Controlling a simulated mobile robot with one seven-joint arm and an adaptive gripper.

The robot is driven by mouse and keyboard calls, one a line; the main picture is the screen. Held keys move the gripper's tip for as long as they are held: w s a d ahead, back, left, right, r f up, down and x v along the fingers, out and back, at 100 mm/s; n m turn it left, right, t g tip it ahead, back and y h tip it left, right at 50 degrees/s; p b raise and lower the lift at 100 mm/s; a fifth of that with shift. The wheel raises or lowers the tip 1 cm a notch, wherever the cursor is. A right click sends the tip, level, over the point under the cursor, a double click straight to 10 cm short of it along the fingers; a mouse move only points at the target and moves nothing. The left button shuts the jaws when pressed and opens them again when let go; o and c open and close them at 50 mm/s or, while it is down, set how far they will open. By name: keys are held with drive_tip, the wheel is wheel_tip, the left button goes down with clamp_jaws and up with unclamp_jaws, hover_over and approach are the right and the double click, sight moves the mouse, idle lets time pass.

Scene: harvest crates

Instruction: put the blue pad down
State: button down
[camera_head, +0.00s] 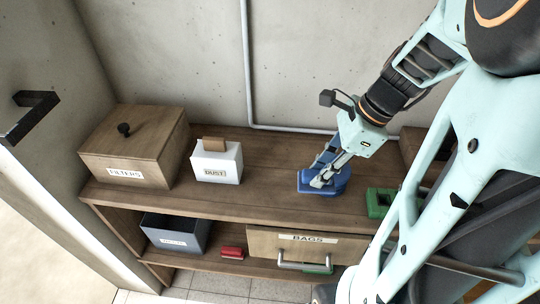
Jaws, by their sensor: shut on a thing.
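The blue pad (305,183) is at the wooden shelf's top surface, right of the white box. My gripper (322,181) reaches down from the upper right and is shut on the blue pad. Its fingers cover part of the pad. The pad is at or just above the wood; I cannot tell whether it touches.
On the top stand a wooden box labelled FILTERS (130,150), a white DUST box (217,163) and a green object (378,203). Below are a grey bin (175,240), a red object (232,253) and a BAGS drawer (290,240). Wood between the DUST box and the pad is clear.

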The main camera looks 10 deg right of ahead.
drive_tip(key=shift+w+r, duration=0.1)
drive_tip(key=shift+w, duration=0.1)
drive_tip(key=shift+w+a, duration=0.2)
drive_tip(key=shift+w, duration=0.15)
drive_tip(key=w+a+f, duration=0.1)
drive_tip(key=w+f, duration=0.2)
drive_tip(key=w+a+f, duration=0.2)
drive_tip(key=w+f, duration=0.1)
drive_tip(key=w, duration=0.1)
drive_tip(key=w+a+f, duration=0.2)
drive_tip(key=w, duration=0.2)
drive_tip(key=shift+a+f, duration=0.1)
drive_tip(key=shift+f, duration=0.3)
drive_tip(key=shift+w+a+f+p, duration=0.3)
drive_tip(key=shift+w+f, duration=0.1)
drive_tip(key=shift+f, duration=0.1)
drive_tip(key=shift+d+f, duration=0.1)
drive_tip(key=shift+f, duration=1.4)
